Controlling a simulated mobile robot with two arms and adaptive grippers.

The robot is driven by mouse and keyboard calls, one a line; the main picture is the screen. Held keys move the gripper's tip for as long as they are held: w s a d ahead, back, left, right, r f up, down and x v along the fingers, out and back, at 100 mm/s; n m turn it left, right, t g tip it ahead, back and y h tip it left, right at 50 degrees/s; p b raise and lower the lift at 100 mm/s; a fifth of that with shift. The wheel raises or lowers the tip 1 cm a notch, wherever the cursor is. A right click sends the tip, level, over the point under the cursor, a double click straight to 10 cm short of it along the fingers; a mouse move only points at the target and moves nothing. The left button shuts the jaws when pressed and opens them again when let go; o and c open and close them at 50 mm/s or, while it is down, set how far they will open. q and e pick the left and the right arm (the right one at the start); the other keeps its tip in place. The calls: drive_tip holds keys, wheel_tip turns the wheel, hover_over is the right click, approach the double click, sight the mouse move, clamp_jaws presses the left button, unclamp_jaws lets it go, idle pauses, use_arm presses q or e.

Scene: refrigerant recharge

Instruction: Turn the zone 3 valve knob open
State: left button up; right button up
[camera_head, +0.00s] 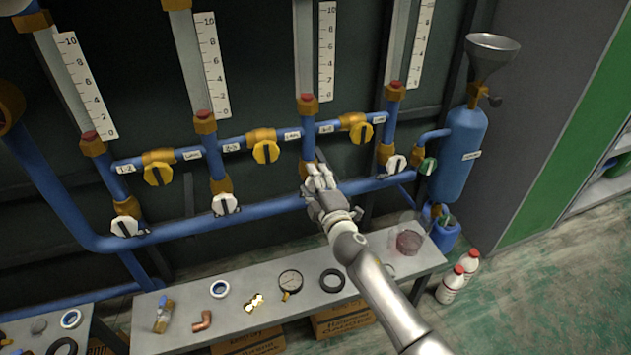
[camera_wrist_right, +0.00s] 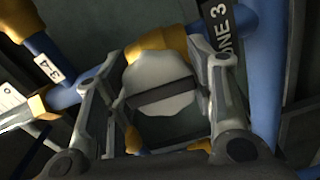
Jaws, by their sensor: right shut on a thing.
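The zone 3 valve knob (camera_wrist_right: 160,84) is a white round knob with a dark bar across it, on a brass valve body (camera_wrist_right: 158,44). A black label reading "NE 3" (camera_wrist_right: 219,30) is beside it on the blue pipe. My right gripper (camera_wrist_right: 158,92) is shut on the knob, one finger on each side, in the right wrist view. In the head view my right gripper (camera_head: 318,180) is at the third column's lower valve and hides the knob. My left gripper is not in view.
Other white knobs (camera_head: 225,204) and yellow knobs (camera_head: 266,151) sit along the blue pipes. A grey bench (camera_head: 240,312) below holds a gauge (camera_head: 290,281), rings and fittings. A blue tank (camera_head: 460,155) with a funnel stands at right.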

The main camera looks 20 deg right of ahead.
drive_tip(key=shift+f, duration=0.1)
idle(0.5)
drive_tip(key=o, duration=1)
drive_tip(key=shift+o, duration=0.2)
drive_tip(key=s, duration=1.2)
drive_tip(key=shift+d, duration=0.2)
